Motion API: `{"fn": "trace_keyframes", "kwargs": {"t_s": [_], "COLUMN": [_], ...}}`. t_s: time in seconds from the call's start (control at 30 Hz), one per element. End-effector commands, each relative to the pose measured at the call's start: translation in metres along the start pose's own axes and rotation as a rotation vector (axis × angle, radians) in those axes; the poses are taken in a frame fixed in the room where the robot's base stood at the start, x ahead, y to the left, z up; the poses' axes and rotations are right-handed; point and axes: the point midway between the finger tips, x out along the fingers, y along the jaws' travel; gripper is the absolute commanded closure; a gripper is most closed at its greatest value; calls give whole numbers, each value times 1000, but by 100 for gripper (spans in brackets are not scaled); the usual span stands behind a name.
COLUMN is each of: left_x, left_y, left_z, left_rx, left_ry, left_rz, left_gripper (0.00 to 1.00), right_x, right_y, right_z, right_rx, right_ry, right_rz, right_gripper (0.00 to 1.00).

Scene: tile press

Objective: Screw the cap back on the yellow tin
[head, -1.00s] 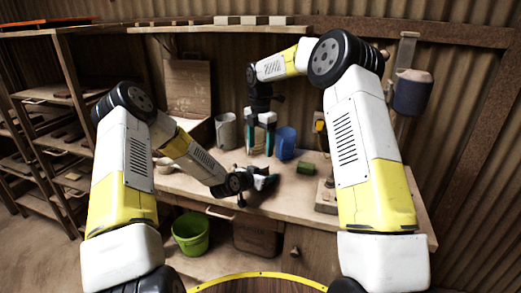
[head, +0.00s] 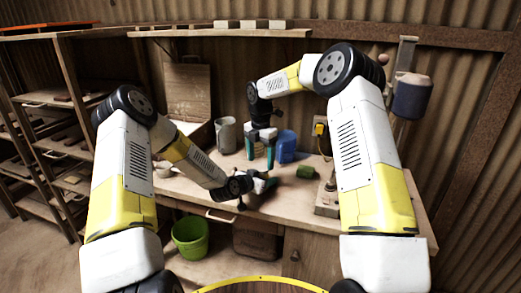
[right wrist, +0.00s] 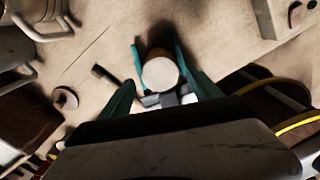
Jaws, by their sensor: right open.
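My right gripper (head: 261,160) points down over the workbench with its teal fingers spread. In the right wrist view, a round thing with a pale, flat top (right wrist: 160,74) shows between teal fingers; I cannot tell whether it is the tin or the cap. My left gripper (head: 257,184) is low over the bench, just below the right one in the picture. Its fingers are too small and covered to tell their state, or whether it holds anything. I cannot make out the yellow tin for certain in either view.
On the workbench (head: 290,208) stand a grey jug (head: 226,135), a blue cup (head: 286,146) and a green cylinder (head: 306,172). A grey fixture base (head: 327,203) is at the right. A green bucket (head: 190,237) sits below. A small disc (right wrist: 65,98) lies on the surface.

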Motion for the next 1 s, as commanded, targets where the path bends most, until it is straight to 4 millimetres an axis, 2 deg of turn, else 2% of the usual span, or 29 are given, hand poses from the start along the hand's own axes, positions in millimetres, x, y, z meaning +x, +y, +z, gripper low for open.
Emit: {"fn": "trace_keyframes", "kwargs": {"t_s": [0.2, 0.53, 0.87, 1.0], "left_x": [0, 0, 0, 0], "left_y": [0, 0, 0, 0], "left_z": [0, 0, 0, 0], "left_rx": [0, 0, 0, 0], "left_ry": [0, 0, 0, 0], "left_rz": [0, 0, 0, 0], "left_gripper": [100, 100, 100, 100], "right_x": [20, 22, 22, 22], "right_y": [0, 0, 0, 1], "right_z": [0, 0, 0, 0], "right_rx": [1, 1, 1, 55], "right_ry": [1, 0, 0, -1], "right_rz": [0, 1, 1, 1], "right_gripper": [27, 27, 92, 94]}}
